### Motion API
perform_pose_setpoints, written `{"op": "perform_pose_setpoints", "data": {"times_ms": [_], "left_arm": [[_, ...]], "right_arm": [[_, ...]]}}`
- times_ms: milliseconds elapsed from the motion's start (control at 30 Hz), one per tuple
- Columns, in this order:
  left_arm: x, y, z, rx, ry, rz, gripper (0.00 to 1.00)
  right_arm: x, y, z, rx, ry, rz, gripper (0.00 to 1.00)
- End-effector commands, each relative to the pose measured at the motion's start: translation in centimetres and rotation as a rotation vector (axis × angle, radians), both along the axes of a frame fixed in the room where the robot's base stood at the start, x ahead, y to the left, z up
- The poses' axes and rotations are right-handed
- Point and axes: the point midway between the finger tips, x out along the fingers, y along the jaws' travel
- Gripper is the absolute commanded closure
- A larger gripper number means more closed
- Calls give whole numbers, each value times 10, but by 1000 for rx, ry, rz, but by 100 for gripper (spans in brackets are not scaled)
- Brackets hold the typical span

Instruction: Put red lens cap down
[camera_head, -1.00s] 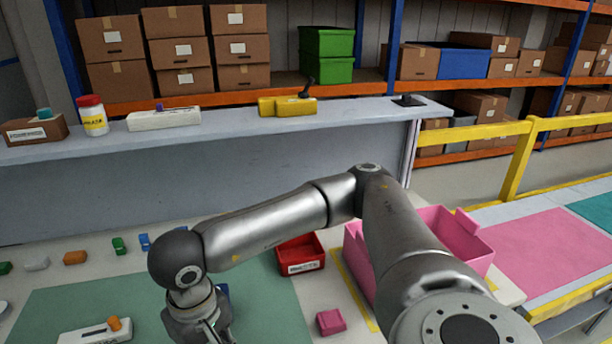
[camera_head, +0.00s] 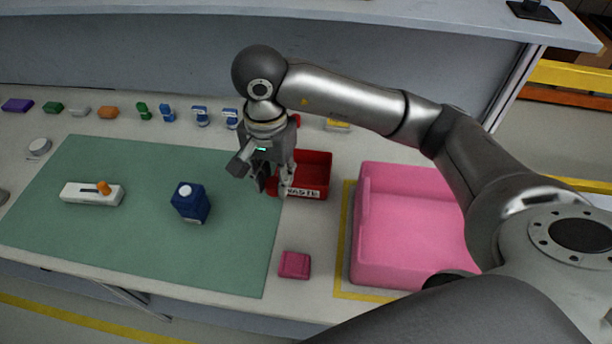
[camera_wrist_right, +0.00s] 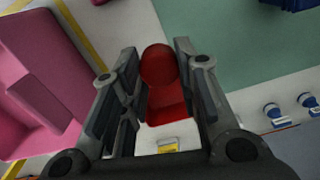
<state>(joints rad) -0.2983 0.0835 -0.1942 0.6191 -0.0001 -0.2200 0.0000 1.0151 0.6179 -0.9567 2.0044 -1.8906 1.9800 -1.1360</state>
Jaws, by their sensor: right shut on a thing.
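My right gripper (camera_head: 272,188) points down beside the left edge of the red waste bin (camera_head: 326,177). It is shut on the round red lens cap (camera_wrist_right: 159,64), which shows between the fingers in the right wrist view. In the head view the cap is mostly hidden by the fingers. In the wrist view the red bin (camera_wrist_right: 168,112) lies below and behind the cap. The exact height of the cap above the table is hard to tell. My left gripper is not in view.
A green mat (camera_head: 120,245) holds a dark blue block-like container (camera_head: 191,203) and a white box with an orange knob (camera_head: 92,194). A pink tray (camera_head: 410,270) stands right of the bin. A small pink block (camera_head: 294,265) lies in front. Several small coloured parts line the back.

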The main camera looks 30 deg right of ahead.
Motion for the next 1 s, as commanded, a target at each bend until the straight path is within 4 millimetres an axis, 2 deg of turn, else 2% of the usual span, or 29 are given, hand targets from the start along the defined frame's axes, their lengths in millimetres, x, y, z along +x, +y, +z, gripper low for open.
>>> {"op": "perform_pose_setpoints", "data": {"times_ms": [167,533,633,800,1000], "left_arm": [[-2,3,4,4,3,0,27],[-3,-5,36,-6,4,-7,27],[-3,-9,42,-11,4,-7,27],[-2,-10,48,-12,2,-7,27],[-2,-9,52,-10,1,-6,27]], "right_arm": [[8,-6,-4,-1,3,-89,92],[57,-76,-40,-4,5,-92,92],[65,-88,-63,-3,7,-87,92],[79,-102,-87,0,1,-84,92],[85,-111,-101,-1,2,-85,92]]}}
